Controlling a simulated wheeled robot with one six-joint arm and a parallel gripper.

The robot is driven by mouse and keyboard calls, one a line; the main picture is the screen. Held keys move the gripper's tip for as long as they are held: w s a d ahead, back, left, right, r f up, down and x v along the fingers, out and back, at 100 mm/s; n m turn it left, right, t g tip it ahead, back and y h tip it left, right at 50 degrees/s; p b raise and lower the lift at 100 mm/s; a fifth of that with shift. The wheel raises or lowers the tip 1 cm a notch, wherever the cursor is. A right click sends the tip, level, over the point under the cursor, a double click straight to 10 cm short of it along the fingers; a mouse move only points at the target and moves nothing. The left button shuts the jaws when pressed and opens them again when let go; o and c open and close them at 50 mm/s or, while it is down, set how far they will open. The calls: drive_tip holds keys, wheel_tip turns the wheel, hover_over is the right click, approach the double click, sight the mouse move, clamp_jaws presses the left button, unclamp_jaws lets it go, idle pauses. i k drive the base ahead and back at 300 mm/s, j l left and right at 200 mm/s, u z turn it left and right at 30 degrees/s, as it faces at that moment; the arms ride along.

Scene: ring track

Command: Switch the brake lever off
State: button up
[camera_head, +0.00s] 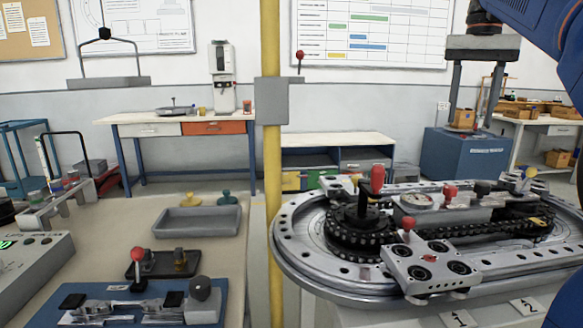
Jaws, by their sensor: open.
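Several red-tipped levers are in view, and no readable label shows which is the brake lever. A thick red handle (377,179) stands upright on the ring track (300,255) at the right. A smaller red-knobbed lever (408,224) sits on the grey block at the track's near side. Another red-ball lever (137,255) rises from a dark base on the left bench. A thin red-ball lever (300,56) points up beside the grey box on the yellow post. My gripper (469,125) is open, its fingers hanging down at the upper right, apart from all these levers.
The yellow post (270,150) stands between the left bench (110,210) and the track. A grey tray (197,222) and a blue-based fixture (140,305) sit on the bench. A grey bar (108,82) hangs at upper left. A blue cabinet (465,155) stands behind the track.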

sight(531, 172)
drive_tip(key=k, duration=0.95)
